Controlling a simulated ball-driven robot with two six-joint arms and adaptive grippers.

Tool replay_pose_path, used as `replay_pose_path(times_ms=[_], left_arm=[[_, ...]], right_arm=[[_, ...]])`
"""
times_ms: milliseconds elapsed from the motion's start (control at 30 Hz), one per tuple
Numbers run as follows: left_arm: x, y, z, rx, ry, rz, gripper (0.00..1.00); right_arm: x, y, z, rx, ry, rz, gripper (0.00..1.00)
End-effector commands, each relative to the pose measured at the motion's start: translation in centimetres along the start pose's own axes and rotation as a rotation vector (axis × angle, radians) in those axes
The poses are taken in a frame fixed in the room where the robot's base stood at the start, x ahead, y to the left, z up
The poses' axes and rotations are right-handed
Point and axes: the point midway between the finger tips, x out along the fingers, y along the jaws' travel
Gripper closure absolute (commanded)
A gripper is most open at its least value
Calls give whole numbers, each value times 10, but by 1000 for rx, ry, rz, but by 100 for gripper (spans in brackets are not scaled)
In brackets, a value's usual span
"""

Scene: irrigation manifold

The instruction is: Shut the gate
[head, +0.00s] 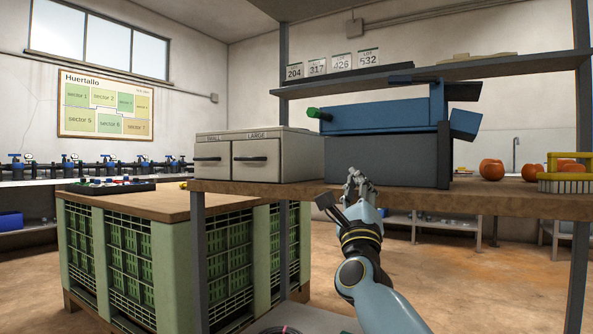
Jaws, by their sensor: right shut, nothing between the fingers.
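No part is plainly marked as a gate. A blue machine (375,118) with a dark blue-grey base (395,158) stands on the wooden bench (480,196). A short green-tipped part (318,114) sticks out at its left, and a tilted blue flap-like piece (464,124) at its right; I cannot tell if either is the gate. My right gripper (357,179) is shut and empty, at the bench's front edge, in front of the machine's base. I cannot tell whether it touches anything. My left gripper is out of view.
A cabinet with two drawers (255,156) stands left of the machine. Orange fruits (492,169) and a yellow basket (565,184) are at right. A shelf (430,76) hangs above. A stacked-crate table (120,205) stands at left. Blue-handled valves (70,166) line the back wall.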

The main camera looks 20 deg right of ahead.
Motion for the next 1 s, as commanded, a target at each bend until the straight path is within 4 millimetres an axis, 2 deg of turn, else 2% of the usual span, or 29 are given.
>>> replay_pose_path(times_ms=[200, 333, 767, 867, 1000], left_arm=[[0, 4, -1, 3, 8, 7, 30], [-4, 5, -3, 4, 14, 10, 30], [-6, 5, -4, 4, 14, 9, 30], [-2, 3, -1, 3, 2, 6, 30], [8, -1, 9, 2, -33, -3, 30]], right_arm=[[31, -49, 4, 351, 15, -284, 100], [38, -67, 4, 476, 13, -383, 100], [43, -74, 6, 503, 10, -405, 100], [52, -78, 7, 502, 9, -405, 100], [76, -90, 6, 501, 6, -407, 100]])
